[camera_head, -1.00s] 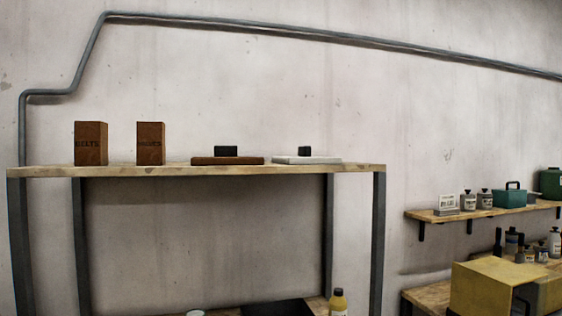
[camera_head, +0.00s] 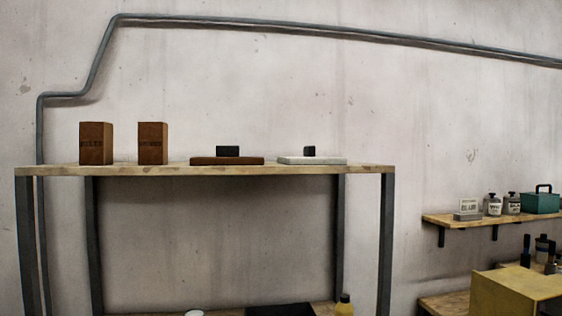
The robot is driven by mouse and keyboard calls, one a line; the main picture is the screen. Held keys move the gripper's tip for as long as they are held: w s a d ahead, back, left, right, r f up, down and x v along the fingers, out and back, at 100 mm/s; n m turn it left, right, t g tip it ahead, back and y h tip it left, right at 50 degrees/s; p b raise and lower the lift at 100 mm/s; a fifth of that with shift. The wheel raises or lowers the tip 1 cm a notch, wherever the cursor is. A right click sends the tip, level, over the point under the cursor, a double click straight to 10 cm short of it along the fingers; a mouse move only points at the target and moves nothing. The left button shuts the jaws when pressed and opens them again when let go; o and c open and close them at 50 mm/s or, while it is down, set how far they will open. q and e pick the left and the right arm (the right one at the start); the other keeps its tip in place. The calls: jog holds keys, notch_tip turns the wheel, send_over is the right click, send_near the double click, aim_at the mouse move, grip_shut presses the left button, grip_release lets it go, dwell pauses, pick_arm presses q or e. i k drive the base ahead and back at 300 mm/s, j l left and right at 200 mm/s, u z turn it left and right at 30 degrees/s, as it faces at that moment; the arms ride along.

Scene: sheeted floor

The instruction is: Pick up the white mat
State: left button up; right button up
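The white mat (camera_head: 325,160) lies flat near the right end of the high wooden shelf top (camera_head: 364,169). A small black block (camera_head: 309,151) sits on it or just behind it; I cannot tell which. To its left lies a brown mat (camera_head: 205,161) with a wider black block (camera_head: 227,151) on or behind it. Neither of my grippers is in view.
Two brown boxes (camera_head: 96,144) (camera_head: 153,143) stand on the left of the shelf top. A wall shelf (camera_head: 484,215) with small bottles and a green case (camera_head: 540,203) is at right. A yellow box (camera_head: 515,292) stands below it. A grey pipe (camera_head: 340,35) runs along the wall.

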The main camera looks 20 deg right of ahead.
aim_at(309, 159)
jog(key=l+u, duration=0.15)
jog(key=l, duration=0.2)
jog(key=k+l+u, duration=0.1)
jog(key=l, duration=0.25)
jog(key=k+l+u, duration=0.15)
jog(key=l, duration=0.2)
jog(key=k+l+u, duration=0.1)
jog(key=l, duration=0.25)
jog(key=k+l+u, duration=0.15)
jog(key=l, duration=0.2)
jog(key=k+l, duration=0.15)
jog(key=l, duration=0.2)
jog(key=k+l, duration=0.1)
jog(key=l, duration=0.3)
jog(key=k+l, duration=0.15)
jog(key=l, duration=0.2)
jog(key=k+l, duration=0.15)
jog(key=l, duration=0.25)
jog(key=k+l, duration=0.1)
jog(key=l, duration=0.25)
jog(key=u, duration=0.05)
